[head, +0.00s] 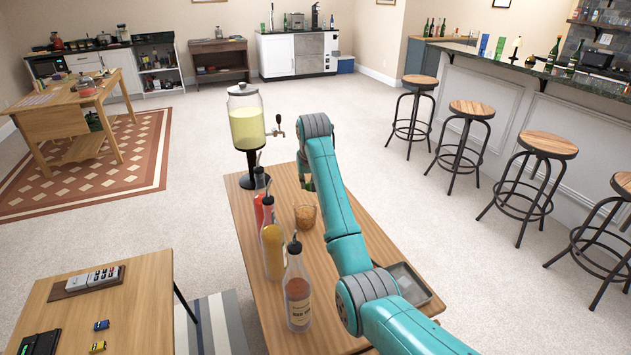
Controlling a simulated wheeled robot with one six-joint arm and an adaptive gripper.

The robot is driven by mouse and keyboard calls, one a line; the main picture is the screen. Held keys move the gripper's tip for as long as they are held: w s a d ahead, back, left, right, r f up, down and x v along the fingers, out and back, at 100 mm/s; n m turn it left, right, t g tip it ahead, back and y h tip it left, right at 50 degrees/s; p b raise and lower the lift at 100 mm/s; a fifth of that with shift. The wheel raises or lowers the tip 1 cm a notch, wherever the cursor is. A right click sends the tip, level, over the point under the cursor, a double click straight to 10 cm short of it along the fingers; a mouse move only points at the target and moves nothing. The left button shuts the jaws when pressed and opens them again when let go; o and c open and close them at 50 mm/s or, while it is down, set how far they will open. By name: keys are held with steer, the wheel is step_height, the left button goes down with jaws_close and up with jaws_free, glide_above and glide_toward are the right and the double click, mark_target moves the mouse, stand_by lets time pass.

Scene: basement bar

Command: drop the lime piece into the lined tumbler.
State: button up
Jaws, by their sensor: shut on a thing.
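My gripper (307,181) is above the narrow wooden table, mostly hidden behind my teal arm. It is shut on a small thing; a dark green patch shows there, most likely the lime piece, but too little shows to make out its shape. An amber-tinted tumbler (305,216) stands upright on the table, just below and in front of my gripper in the picture. Its lines are too small to make out. I cannot tell how high the gripper is above the tumbler's rim.
The wooden table (262,322) also bears a drink dispenser (246,122), a red bottle (263,205), a yellow bottle (273,248) and a brown-filled bottle (298,290) left of the tumbler. A grey tray (420,292) lies right of my arm. Bar stools stand farther right.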

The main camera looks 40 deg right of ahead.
mark_target(309, 190)
steer(key=shift+f, duration=2.65)
steer(key=o, duration=0.8)
steer(key=shift+r, duration=0.1)
steer(key=v, duration=1.2)
